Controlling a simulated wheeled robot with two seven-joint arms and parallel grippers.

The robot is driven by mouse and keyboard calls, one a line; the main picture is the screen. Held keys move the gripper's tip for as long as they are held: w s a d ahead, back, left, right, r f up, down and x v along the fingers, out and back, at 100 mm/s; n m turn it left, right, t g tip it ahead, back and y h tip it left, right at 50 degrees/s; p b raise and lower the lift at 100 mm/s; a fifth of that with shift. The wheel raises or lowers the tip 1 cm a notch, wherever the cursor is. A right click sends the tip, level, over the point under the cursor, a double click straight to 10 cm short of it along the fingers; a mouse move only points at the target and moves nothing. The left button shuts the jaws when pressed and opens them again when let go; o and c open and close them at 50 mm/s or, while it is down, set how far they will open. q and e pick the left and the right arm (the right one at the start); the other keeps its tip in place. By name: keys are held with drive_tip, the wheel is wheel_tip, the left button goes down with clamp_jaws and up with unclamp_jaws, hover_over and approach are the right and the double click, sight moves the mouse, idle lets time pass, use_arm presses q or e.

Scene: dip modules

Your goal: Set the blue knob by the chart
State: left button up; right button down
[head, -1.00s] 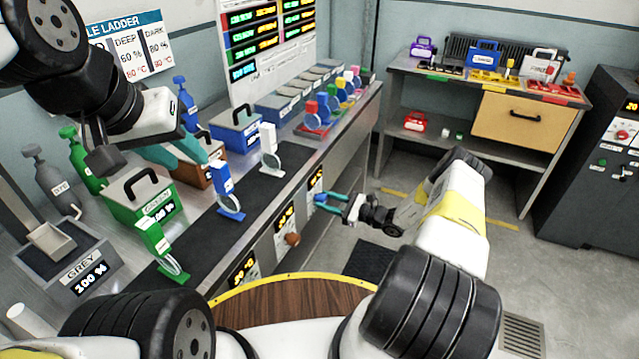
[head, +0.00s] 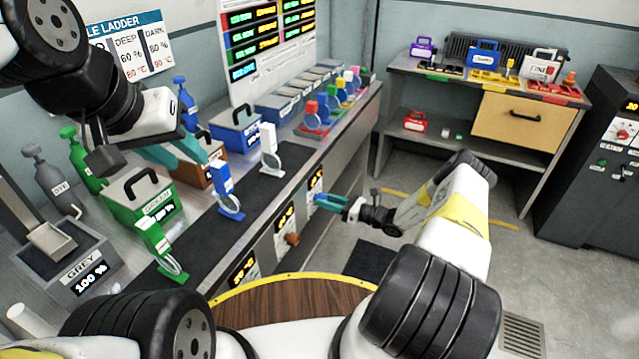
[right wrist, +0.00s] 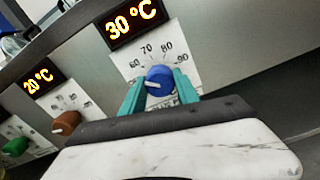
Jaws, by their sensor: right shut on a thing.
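In the right wrist view the blue knob (right wrist: 159,81) sits on a white dial plate with marks 60, 70, 80 and 90. A display (right wrist: 131,20) above it reads 30 °C. My right gripper (right wrist: 159,92) is shut on the knob, one teal finger on each side. A chart (head: 127,43) headed "LE LADDER" hangs on the wall, showing DEEP 60 % 80 °C and DARK 80 % 90 °C. My left gripper (head: 190,152) hovers above the bench; its finger opening is unclear.
A brown knob (right wrist: 67,122) with a 20 °C display and a green knob (right wrist: 16,146) are on the same panel. Green (head: 140,200) and blue (head: 236,128) boxes and several bottles stand on the bench. The floor right of the bench is open.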

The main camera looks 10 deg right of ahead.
drive_tip(key=shift+m, duration=1.1)
drive_tip(key=c, duration=0.9)
unclamp_jaws()
drive_tip(key=v, duration=0.8)
